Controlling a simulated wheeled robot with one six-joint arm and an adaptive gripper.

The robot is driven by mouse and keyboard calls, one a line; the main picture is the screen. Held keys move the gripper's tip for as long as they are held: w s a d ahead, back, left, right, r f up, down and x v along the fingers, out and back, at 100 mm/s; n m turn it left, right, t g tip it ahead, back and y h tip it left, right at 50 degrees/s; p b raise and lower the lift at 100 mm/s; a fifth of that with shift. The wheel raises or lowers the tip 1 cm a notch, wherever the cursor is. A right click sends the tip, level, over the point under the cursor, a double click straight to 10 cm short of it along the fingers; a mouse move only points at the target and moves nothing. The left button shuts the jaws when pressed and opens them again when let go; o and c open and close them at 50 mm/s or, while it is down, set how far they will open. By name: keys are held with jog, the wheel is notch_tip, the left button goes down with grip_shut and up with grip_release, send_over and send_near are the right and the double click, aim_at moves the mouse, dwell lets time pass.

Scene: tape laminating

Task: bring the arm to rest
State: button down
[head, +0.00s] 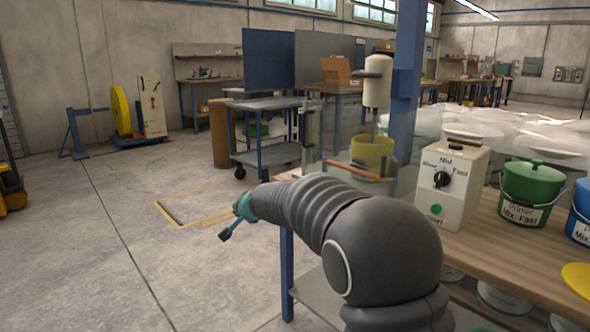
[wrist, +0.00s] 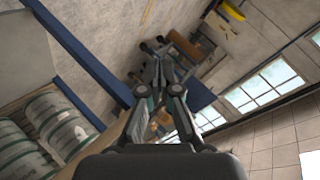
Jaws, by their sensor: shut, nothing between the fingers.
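My arm reaches leftward across the front of the head view, its grey ribbed sleeve ending in my gripper (head: 230,228). The gripper hangs out over open floor, left of the workbench (head: 500,264), and touches nothing that I can see. In the wrist view my gripper (wrist: 159,62) shows its two fingers close together, shut and empty.
On the bench stand a mixer with a yellow bucket (head: 372,157), a control box (head: 449,186), a green primer bucket (head: 531,193) and a blue bucket (head: 581,212). A blue post (head: 407,75) rises behind. A cart (head: 265,150) stands beyond.

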jog(key=s+d+n+g+h, duration=0.1)
jog(key=s+d+h, duration=0.1)
jog(key=s+d, duration=0.8)
jog(key=s+d+f+n+g+h, duration=0.1)
jog(key=s+d+n+g+h, duration=0.1)
jog(key=s+d, duration=0.9)
jog(key=s+d+f+n+g+h, duration=0.1)
jog(key=s+d, duration=0.9)
jog(key=s, duration=1.5)
jog(key=shift+d+f+n+g+h, duration=0.2)
jog(key=shift+d+n+g+h, duration=0.15)
jog(key=shift+n, duration=0.25)
